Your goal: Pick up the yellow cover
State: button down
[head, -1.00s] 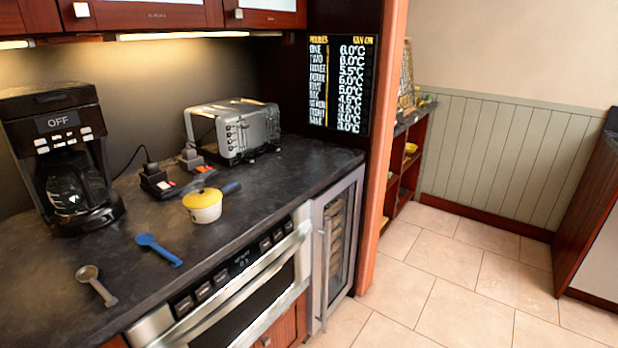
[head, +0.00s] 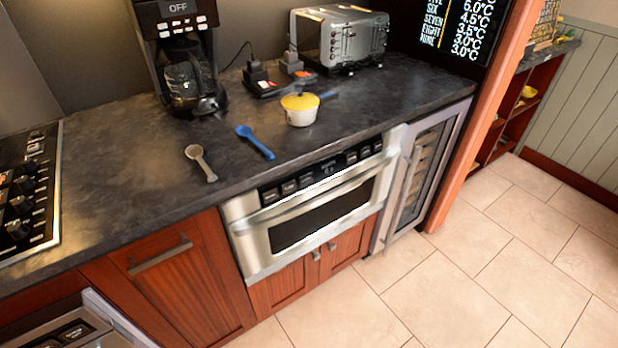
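The yellow cover (head: 300,101) is a round lid with a small knob. It sits on a small white pot (head: 301,117) on the dark countertop, near the front edge above the microwave drawer. A blue handle (head: 328,95) shows just behind the pot to its right. The stainless microwave drawer (head: 312,208) under the counter looks shut. My gripper is not in view.
A blue spoon (head: 256,142) and a grey spoon (head: 201,162) lie left of the pot. A coffee maker (head: 180,60), plugs on a power strip (head: 265,82) and a toaster (head: 340,38) stand behind. A stove (head: 28,190) is at far left. The tiled floor (head: 400,290) in front is clear.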

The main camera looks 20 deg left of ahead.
aim_at(305, 102)
jog(key=i+u, duration=0.2)
jog(key=i, duration=0.35)
jog(key=i+l+u, duration=0.2)
jog(key=i, duration=0.35)
jog(key=i+l+u, duration=0.2)
jog(key=i, duration=0.3)
